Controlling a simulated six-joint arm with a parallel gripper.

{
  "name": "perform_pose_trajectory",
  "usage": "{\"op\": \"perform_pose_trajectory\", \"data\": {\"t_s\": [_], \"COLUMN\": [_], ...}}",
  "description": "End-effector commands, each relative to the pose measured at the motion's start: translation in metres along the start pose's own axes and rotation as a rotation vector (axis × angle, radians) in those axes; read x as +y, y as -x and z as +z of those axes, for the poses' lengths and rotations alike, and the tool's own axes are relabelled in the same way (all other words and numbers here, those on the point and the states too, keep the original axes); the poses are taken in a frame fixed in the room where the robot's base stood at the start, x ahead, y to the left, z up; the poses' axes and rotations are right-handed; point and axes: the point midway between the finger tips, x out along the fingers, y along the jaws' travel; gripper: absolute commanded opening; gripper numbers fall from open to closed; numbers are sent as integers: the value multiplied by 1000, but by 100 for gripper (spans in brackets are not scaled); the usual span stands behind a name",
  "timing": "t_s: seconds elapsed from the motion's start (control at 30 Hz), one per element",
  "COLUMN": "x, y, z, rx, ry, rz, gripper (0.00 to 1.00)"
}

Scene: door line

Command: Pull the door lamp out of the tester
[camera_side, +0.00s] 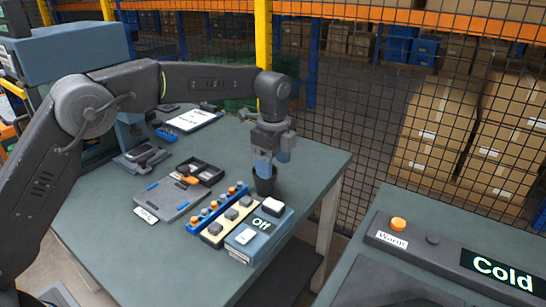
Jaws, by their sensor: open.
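A blue-grey box with an "Off" display, which looks like the tester (255,245), stands at the near right of the table. A white block, likely the door lamp (273,206), sits at its back end. A white switch or button (243,238) is on its front part. My gripper (263,168) is open and points down behind the tester, above or just in front of a black cup (265,182). It is apart from the white block. I cannot tell whether the fingertips reach into the cup.
A beige strip (226,220) and a blue strip with orange knobs (216,207) lie left of the tester. A grey panel labelled "Parts" (170,196) is further left. A bench with a "Cold" display (500,268) stands right, across a gap. The table's near left is clear.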

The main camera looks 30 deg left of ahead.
Motion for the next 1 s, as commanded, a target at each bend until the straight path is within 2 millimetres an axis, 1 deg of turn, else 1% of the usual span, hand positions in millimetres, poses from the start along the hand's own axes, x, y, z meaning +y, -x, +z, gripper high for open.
{"op": "perform_pose_trajectory", "data": {"t_s": [0.4, 0.6, 0.7, 0.8, 1.0], "x": [2, 1, 1, 1, 1], "y": [-76, -108, -118, -124, -128], "z": [1, 1, 1, 1, 1], "rx": [-1, -1, 0, 0, 0], "ry": [4, 4, 4, 4, 4], "rz": [5, 3, 1, 1, 0], "gripper": [68, 68, 68, 68, 68]}}
